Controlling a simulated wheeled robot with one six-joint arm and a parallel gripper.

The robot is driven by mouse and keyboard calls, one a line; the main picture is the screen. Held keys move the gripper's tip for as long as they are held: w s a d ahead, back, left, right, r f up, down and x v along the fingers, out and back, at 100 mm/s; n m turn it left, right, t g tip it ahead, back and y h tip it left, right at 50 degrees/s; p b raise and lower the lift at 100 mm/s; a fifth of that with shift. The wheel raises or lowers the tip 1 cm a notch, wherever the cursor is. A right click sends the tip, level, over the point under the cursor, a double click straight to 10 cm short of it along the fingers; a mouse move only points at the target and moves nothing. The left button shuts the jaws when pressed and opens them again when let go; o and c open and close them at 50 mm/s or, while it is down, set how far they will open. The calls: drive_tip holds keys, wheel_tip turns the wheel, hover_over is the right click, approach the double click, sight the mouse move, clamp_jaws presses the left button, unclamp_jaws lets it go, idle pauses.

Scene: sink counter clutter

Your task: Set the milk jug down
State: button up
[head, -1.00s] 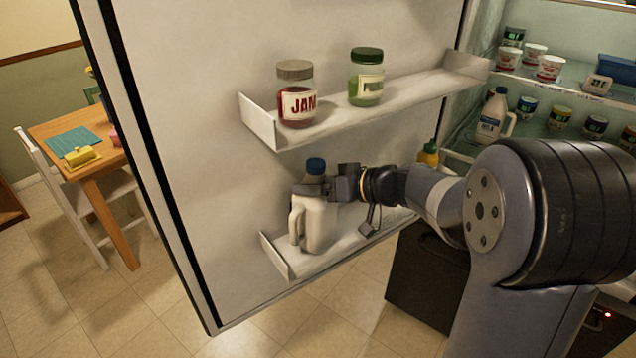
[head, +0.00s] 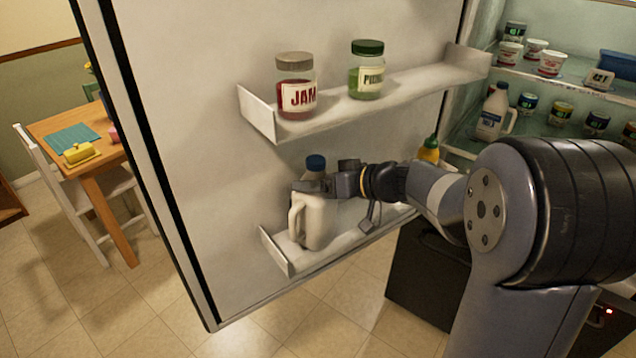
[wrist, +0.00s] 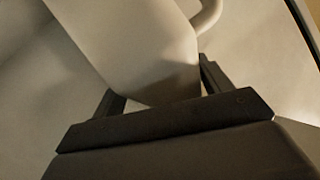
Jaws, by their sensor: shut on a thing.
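The milk jug (head: 312,225) is white with a blue cap and a side handle. It is upright at the lower door shelf (head: 350,245), near that shelf's left end. Its base looks level with the shelf, but I cannot tell whether it touches. My gripper (head: 312,186) is shut on the jug's upper part, below the cap, reaching in from the right. In the wrist view the pale jug (wrist: 140,50) lies between my two dark fingers (wrist: 160,95), its handle at the upper right.
A jam jar (head: 296,88) and a green-lidded jar (head: 366,72) stand on the upper door shelf (head: 420,88), above my gripper. A yellow bottle (head: 429,152) is behind my arm. Another jug (head: 492,115) and several tubs are inside the fridge. The lower shelf's left end has a raised wall.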

drive_tip(key=o, duration=2.1)
drive_tip(key=shift+s+f, duration=0.1)
drive_tip(key=shift+f, duration=0.1)
drive_tip(key=b+v, duration=0.2)
drive_tip(key=v, duration=0.8)
drive_tip(key=shift+s+d+r+b, duration=0.15)
drive_tip(key=shift+d+r+b, duration=0.05)
drive_tip(key=shift+d+b, duration=0.1)
